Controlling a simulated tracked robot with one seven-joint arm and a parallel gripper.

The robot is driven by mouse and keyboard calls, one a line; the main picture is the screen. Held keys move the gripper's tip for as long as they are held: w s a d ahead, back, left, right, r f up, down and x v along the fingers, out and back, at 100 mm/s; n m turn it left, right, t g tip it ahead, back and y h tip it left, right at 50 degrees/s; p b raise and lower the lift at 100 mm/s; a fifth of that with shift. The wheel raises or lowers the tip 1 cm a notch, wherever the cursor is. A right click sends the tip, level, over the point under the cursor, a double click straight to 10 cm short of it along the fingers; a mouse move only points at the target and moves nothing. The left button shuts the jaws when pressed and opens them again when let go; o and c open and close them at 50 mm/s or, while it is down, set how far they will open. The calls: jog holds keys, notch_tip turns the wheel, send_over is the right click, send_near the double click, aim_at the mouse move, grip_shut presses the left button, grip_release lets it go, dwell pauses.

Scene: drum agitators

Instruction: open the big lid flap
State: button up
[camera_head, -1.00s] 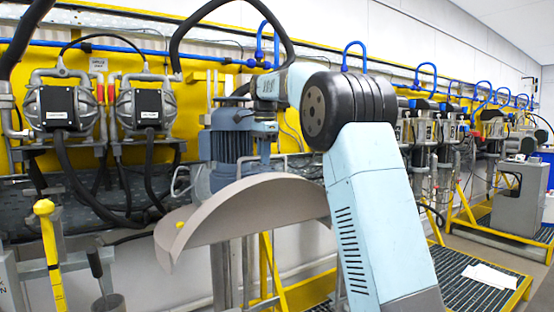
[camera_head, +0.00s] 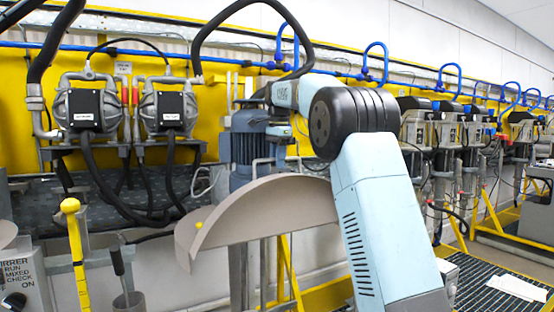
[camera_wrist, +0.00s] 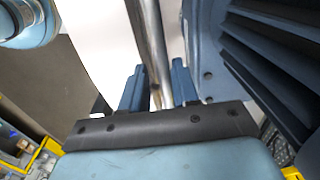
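The big lid flap (camera_head: 262,207) is a grey-brown half-round plate with a curved rim. It stands tilted in front of the blue motor (camera_head: 249,148), partly behind my arm in the head view. In the wrist view my gripper (camera_wrist: 159,88) has its two blue fingers close on both sides of a shiny metal bar (camera_wrist: 150,45). The small gap between the fingers is almost filled by the bar, so it looks shut on it. My gripper is hard to make out in the head view, close to the motor. Where the bar joins the lid is hidden.
The finned blue motor housing (camera_wrist: 275,60) is close at the right of my gripper. Two pumps (camera_head: 88,110) with black hoses hang on the yellow wall panel. A yellow-topped lever (camera_head: 76,255) stands at the left. Grating (camera_head: 475,285) lies at the lower right.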

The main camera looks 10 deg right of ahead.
jog(key=shift+o, duration=0.8)
jog(key=shift+d+r, duration=0.15)
jog(key=shift+r, duration=0.05)
notch_tip(320, 180, up, 7)
jog(key=shift+s+r, duration=0.15)
jog(key=shift+s, duration=0.05)
